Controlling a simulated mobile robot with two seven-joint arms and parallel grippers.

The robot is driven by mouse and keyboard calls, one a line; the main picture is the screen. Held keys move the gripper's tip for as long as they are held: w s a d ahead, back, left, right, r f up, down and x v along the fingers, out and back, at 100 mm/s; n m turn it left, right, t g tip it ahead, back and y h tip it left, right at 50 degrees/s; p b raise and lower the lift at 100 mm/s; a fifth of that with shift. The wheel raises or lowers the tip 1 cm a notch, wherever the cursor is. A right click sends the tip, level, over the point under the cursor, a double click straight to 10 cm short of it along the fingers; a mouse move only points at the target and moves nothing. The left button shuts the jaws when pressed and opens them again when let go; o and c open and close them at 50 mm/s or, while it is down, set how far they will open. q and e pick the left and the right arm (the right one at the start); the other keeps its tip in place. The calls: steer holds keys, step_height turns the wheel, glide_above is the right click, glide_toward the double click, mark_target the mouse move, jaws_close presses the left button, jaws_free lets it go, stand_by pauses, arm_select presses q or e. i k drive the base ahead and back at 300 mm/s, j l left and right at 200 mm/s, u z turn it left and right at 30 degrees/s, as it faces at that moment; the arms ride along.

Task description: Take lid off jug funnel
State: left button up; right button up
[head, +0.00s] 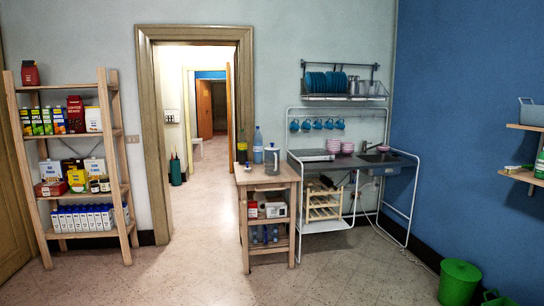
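A jug (272,159) with a dark top stands upright on the small wooden trolley (267,177) in the middle of the head view. Its dark top looks like a lid, but it is too small to tell lid and funnel apart. Neither of my grippers is in view.
A sink unit (340,175) adjoins the trolley's right. A shelf (117,160) with groceries stands left, a green bin (459,283) front right. The floor before the trolley is clear.

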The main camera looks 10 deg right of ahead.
mark_target(271, 148)
steer(key=i+j, duration=0.1)
steer(key=i, duration=4.2)
steer(key=i+z, duration=0.15)
steer(key=i, duration=0.25)
steer(key=i+j+z, duration=0.2)
steer(key=i, duration=0.15)
steer(key=i+j+z, duration=0.15)
steer(key=i, duration=0.25)
